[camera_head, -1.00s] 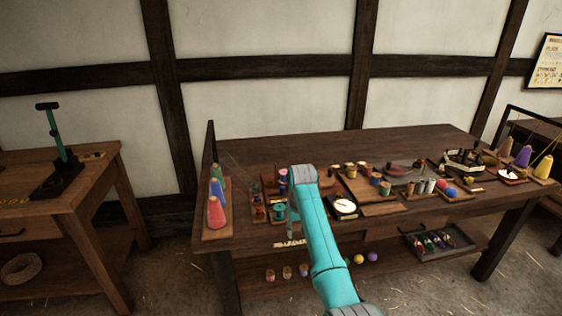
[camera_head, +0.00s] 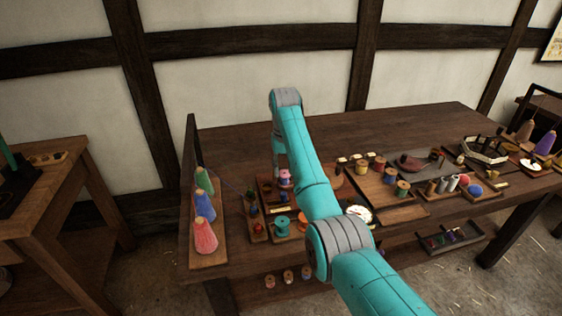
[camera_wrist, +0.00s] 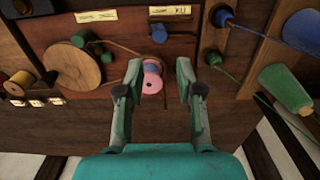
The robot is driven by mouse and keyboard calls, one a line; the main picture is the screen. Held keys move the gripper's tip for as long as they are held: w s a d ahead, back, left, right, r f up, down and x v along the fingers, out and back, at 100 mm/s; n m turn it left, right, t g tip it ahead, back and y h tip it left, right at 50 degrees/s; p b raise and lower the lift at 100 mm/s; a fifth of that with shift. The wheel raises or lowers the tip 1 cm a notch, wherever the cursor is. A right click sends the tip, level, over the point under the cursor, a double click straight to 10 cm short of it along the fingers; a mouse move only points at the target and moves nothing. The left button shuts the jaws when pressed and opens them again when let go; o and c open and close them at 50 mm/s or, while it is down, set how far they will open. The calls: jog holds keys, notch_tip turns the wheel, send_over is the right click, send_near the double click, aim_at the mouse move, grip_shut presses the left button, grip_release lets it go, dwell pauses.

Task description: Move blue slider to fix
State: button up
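A small blue knob (camera_wrist: 159,33), which looks like the blue slider, sits on a dark wooden board with slots in the wrist view. A pale label (camera_wrist: 170,10) is beside it; its writing is too small to read surely. A pink spool-like piece (camera_wrist: 152,84) with a bluish part stands between my fingers, also seen on the table in the head view (camera_head: 285,176). My gripper (camera_wrist: 159,68) is open, its fingers on either side of the pink piece with visible gaps. In the head view my gripper (camera_head: 277,170) is partly hidden behind my arm.
Coloured thread cones (camera_head: 204,205) stand on a rack at the table's left end. A round wooden disc (camera_wrist: 72,66) and a green spool (camera_wrist: 84,38) lie left in the wrist view. Trays and spools crowd the table's right; its back strip (camera_head: 400,125) is clear.

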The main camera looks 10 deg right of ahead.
aim_at(283, 194)
jog(key=shift+f, duration=5.4)
jog(key=shift+a, duration=0.1)
jog(key=shift+a, duration=2.05)
jog(key=shift+d, duration=0.2)
notch_tip(283, 194, up, 7)
